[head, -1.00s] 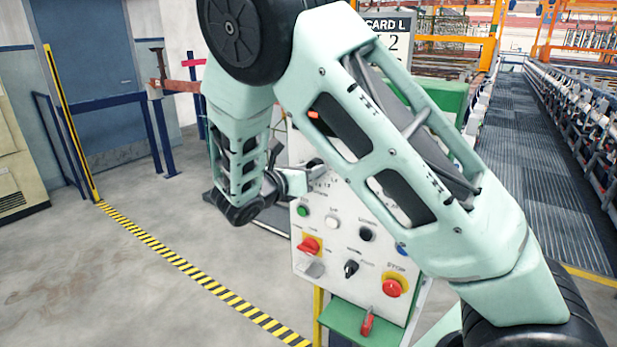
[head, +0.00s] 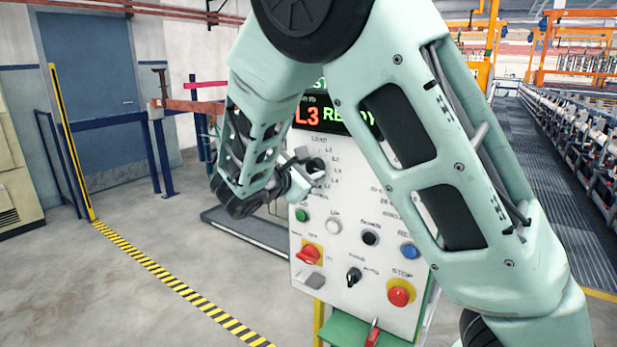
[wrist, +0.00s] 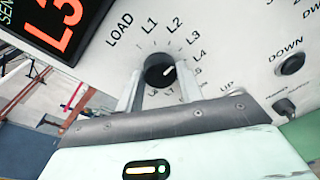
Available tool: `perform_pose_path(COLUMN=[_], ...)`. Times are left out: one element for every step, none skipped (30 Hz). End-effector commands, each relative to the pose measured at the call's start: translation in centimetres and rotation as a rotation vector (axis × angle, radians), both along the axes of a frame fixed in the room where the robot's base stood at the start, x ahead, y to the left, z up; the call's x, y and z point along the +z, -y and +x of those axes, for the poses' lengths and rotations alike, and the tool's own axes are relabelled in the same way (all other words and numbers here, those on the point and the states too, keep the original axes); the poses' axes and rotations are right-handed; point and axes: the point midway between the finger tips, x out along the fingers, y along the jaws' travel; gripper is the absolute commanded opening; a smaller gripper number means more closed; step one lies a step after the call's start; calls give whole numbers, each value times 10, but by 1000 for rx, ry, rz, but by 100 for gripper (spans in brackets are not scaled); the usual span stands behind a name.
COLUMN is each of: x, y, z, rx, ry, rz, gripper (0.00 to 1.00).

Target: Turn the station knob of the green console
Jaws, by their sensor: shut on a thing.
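The station knob (wrist: 160,70) is a round black knob on the white face of the console (head: 340,270). It also shows in the head view (head: 316,164), at the console's upper left. Labels LOAD, L1, L2, L3, L4 and more curve around it. Its white mark points right and slightly up, about between L3 and L4. My gripper (wrist: 160,78) has one finger on each side of the knob and is shut on it; the fingers partly cover the lower labels. The display (head: 335,118) reads L3 READY, partly hidden by my arm.
Below the knob are green, white, black and blue buttons, a red switch (head: 309,254), a black selector (head: 353,277) and a red STOP button (head: 399,293). A green shelf (head: 350,332) juts out below. Open floor lies left, with a yellow-black line.

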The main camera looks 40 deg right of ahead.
Motion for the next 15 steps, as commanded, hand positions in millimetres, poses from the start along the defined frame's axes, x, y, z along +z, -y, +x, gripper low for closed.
perform_pose_path(x=[-2, -2, -2, -1, -1, -1, -1, -1, -1, -1, -1, -1, -1, -1, -1], y=[-1, -1, -1, -1, -1, -1, -1, -1, -1, -1, -1, -1, -1, -1, -1], z=[0, 0, 0, 0, 0, 0, 0, 0, 0, 0, 0, 0, 0, 0, 0], rx=[1, 1, 1, 0, 1, 1, 1, 1, 1, 1, 1, 1, 1, 1, 1], ry=[10, 15, 20, 23, 26, 29, 31, 32, 33, 33, 33, 33, 33, 33, 33], rz=[5, 7, 9, 10, 10, 12, 13, 13, 14, 14, 14, 14, 14, 14, 14], gripper=[14, 14, 14, 14, 14, 14, 14, 14, 14, 14, 14, 14, 14, 14, 14])
